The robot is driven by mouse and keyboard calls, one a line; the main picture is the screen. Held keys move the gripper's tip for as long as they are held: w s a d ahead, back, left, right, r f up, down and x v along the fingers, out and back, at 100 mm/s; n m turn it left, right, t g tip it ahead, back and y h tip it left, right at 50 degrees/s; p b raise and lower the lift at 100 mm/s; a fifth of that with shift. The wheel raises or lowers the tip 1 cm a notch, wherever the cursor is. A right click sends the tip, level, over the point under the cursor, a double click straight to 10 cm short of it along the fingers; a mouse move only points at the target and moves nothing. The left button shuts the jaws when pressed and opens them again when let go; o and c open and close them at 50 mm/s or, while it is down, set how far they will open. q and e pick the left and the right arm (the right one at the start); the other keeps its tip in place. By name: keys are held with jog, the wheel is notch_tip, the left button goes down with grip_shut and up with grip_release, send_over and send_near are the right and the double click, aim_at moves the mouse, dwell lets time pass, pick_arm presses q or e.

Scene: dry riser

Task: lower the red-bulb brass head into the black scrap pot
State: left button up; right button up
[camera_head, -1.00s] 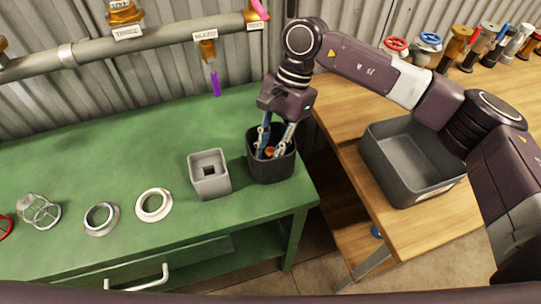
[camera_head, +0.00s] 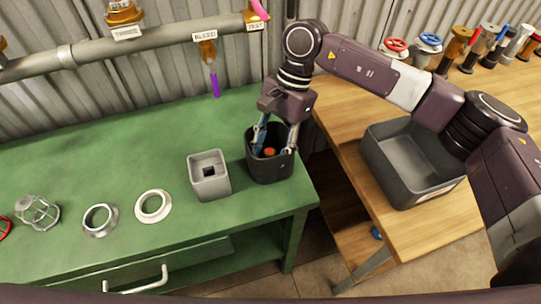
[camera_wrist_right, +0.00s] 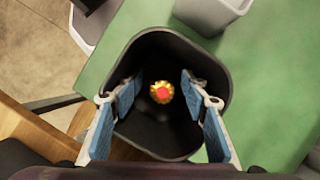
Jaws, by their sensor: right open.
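The black scrap pot (camera_head: 270,168) stands on the green bench near its right end; it also fills the middle of the right wrist view (camera_wrist_right: 150,50). The brass head with its red bulb (camera_wrist_right: 162,92) lies inside the pot, red bulb facing up; in the head view its red top shows (camera_head: 270,152). My right gripper (camera_head: 274,150) points down into the pot mouth. Its blue-padded fingers (camera_wrist_right: 160,90) are spread apart on either side of the brass head, with clear gaps to it. My left gripper is not in view.
A grey square holder (camera_head: 209,178) stands just left of the pot. Two pale rings (camera_head: 153,206) and a wire cage (camera_head: 38,212) lie further left. A grey bin (camera_head: 410,165) sits on the wooden table. A pipe with labelled fittings (camera_head: 207,50) runs along the wall.

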aim_at(278, 125)
jog(key=shift+v, duration=4)
